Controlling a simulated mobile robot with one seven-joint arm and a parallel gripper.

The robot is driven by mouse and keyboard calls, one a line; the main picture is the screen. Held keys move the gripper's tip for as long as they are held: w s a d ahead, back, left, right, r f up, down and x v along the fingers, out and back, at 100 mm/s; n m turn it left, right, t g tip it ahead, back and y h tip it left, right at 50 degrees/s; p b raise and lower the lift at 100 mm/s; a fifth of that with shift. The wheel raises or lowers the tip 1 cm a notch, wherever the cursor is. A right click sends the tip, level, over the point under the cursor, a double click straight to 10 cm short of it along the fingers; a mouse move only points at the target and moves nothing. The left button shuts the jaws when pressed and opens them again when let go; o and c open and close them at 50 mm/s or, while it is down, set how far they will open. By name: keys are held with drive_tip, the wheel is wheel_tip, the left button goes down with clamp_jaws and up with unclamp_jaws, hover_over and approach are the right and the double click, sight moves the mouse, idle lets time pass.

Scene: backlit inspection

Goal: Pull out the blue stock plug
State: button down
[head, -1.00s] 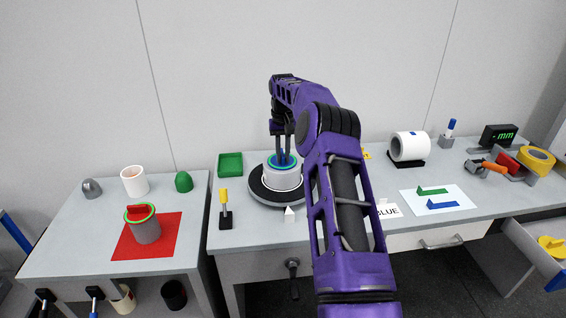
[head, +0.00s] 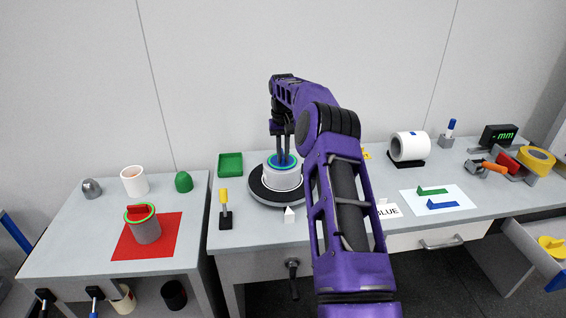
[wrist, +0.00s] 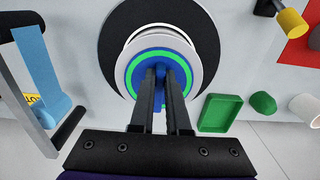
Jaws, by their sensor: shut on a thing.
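The blue stock plug (wrist: 143,58) sits in the top of a white and grey cylinder (head: 283,181) on a dark round turntable (head: 262,196). In the wrist view the plug shows a blue face with a green ring (wrist: 127,75) and a raised blue grip between my fingers. My gripper (wrist: 161,72) comes down from above and is shut on that grip. The head view also shows my gripper (head: 283,160) over the cylinder's top. The fingers hide part of the grip. The plug appears seated in the cylinder.
A green tray (head: 230,164) lies behind left. A grey cylinder with a red-and-green top (head: 146,226) stands on a red mat (head: 170,240) on the left table.

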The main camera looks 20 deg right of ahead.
sight(283, 156)
drive_tip(key=shift+r, duration=0.15)
drive_tip(key=shift+r+p, duration=0.45)
drive_tip(key=shift+r, duration=0.7)
drive_tip(key=shift+r, duration=0.3)
drive_tip(key=shift+r, duration=0.75)
drive_tip(key=shift+r, duration=0.2)
